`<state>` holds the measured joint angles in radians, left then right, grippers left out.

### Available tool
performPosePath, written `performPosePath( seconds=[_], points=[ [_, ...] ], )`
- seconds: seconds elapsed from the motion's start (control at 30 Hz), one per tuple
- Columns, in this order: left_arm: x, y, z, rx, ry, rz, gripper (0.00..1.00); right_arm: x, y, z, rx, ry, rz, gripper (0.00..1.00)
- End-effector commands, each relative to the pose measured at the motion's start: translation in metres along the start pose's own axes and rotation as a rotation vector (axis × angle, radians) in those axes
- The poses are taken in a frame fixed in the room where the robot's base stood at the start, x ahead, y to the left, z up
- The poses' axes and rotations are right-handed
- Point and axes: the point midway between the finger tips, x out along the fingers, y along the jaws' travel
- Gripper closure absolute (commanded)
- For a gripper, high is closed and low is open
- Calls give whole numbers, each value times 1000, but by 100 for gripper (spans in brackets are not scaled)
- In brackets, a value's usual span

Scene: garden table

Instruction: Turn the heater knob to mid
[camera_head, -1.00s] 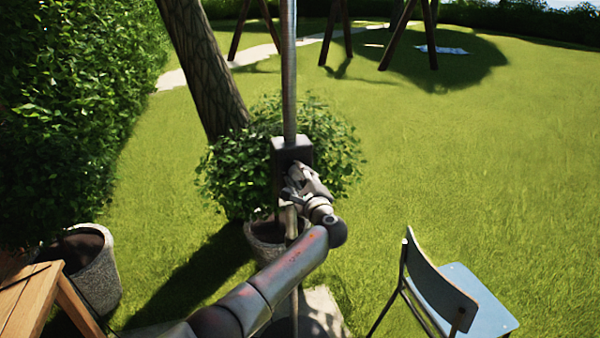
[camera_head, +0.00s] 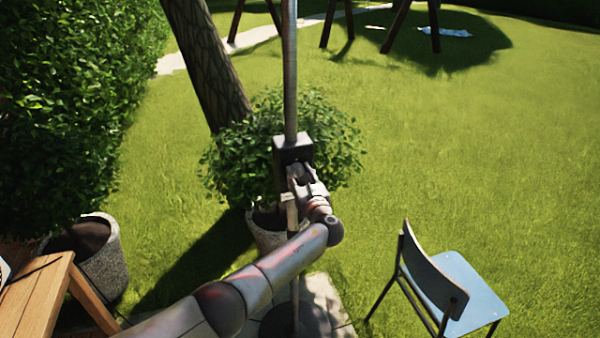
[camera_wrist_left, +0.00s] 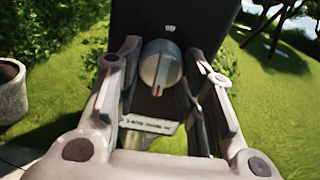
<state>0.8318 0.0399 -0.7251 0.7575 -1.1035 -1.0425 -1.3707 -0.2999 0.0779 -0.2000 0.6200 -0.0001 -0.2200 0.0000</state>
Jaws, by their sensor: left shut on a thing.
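The heater's dark control box (camera_head: 293,148) sits on a tall metal pole (camera_head: 290,70). The round silver heater knob (camera_wrist_left: 160,68) is on the box's front face in the left wrist view, with a pointer mark at its lower edge and a small symbol above it. A light label plate (camera_wrist_left: 148,124) is below the knob. My left gripper (camera_head: 299,174) is at the box front and covers the knob in the head view. My right gripper is not in view.
A potted bush (camera_head: 335,145) and a tree trunk (camera_head: 208,70) stand close behind the pole. A blue chair (camera_head: 465,285) is at the lower right. A wooden table (camera_head: 35,300) and a stone pot (camera_head: 105,265) are at the lower left. Open lawn lies to the right.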

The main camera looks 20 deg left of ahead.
Motion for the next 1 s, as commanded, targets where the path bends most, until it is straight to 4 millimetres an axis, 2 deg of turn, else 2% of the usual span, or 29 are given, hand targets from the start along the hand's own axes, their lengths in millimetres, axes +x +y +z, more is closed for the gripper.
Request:
performPosePath(
  seconds=[0.27, 0.73, 0.77, 0.9, 1.0],
  points=[
    [-1, 1, -4, 80, 6, 0, 88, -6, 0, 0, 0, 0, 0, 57],
    [-1, 1, -5, 91, 8, 0, 88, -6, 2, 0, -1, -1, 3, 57],
    [-1, 1, -5, 91, 8, 0, 63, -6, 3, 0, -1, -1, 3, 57],
    [-1, 1, -4, 91, 6, 0, 45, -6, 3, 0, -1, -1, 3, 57],
    [-1, 1, -3, 90, 4, 0, 44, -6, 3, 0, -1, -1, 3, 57]
  ],
)
